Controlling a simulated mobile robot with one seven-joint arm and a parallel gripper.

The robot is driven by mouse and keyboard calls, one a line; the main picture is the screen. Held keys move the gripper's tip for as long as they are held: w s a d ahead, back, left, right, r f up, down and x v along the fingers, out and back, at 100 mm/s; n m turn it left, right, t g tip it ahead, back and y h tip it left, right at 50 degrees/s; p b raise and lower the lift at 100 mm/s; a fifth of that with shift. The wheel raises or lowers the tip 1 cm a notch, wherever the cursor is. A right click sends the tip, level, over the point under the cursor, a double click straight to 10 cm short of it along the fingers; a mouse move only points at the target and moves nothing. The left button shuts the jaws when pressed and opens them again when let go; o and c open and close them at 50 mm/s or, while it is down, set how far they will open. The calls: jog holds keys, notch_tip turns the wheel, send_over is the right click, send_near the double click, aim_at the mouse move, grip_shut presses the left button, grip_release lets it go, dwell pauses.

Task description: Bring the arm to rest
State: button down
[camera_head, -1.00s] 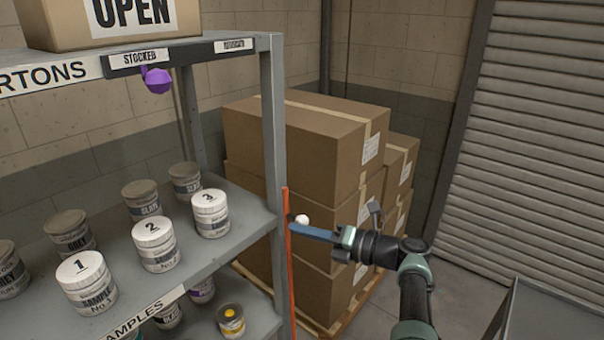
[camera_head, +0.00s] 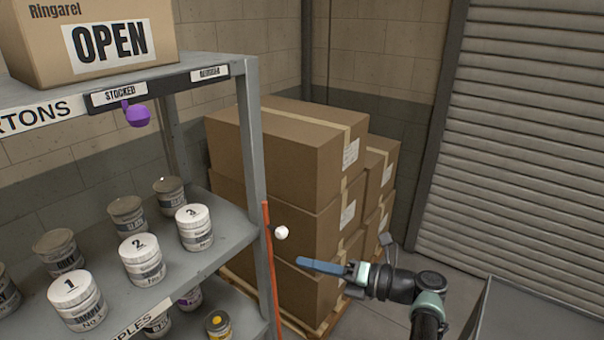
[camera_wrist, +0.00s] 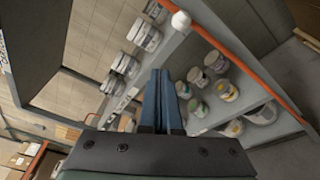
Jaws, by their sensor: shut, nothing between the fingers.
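My gripper (camera_head: 302,262) is in the head view right of the rack, in front of the stacked cartons. Its blue fingers are shut together with nothing between them and point left toward the rack post. In the wrist view the shut fingers (camera_wrist: 160,75) point toward the rack's shelves. My arm comes in from the lower right and the gripper is clear of the rack in the head view.
The rack (camera_head: 252,150) holds numbered white jars (camera_head: 141,258) and others. An orange pole (camera_head: 270,265) with a white knob (camera_head: 281,232) stands by its post. Stacked cartons (camera_head: 285,150) stand behind my gripper. A shutter (camera_head: 530,140) fills the right. A purple scoop-like object (camera_head: 138,115) hangs from the upper shelf.

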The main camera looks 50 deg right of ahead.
jog(key=shift+w+f, duration=0.1)
dwell(0.5)
jog(key=w+a+r+n+g+h+b, duration=0.1)
jog(key=w+a+r+n+g+h, duration=0.35)
jog(key=w+n, duration=0.8)
jog(key=w+a+r+n+t+h, duration=0.1)
jog(key=w+a+r+n+t, duration=0.1)
jog(key=a+r+n, duration=0.5)
jog(key=w+a+r+n+t+h, duration=0.1)
jog(key=w+a+r+n+t, duration=0.15)
jog(key=r+n, duration=0.45)
jog(key=s+a+r+n+t+b, duration=0.1)
jog(key=s+a+r+n+t, duration=0.3)
jog(key=a+r, duration=0.5)
jog(key=s+a+r+n+t+b, duration=0.1)
jog(key=s+a+r+n, duration=0.1)
jog(key=a+r+n, duration=0.6)
jog(key=s+a+r+n+t+y, duration=0.3)
jog(key=s+a+r+n+t, duration=0.2)
jog(key=s+a+r, duration=0.6)
jog(key=shift+s+a+n+t, duration=0.35)
jog(key=shift+s+n+t, duration=0.05)
jog(key=shift+s+n, duration=0.65)
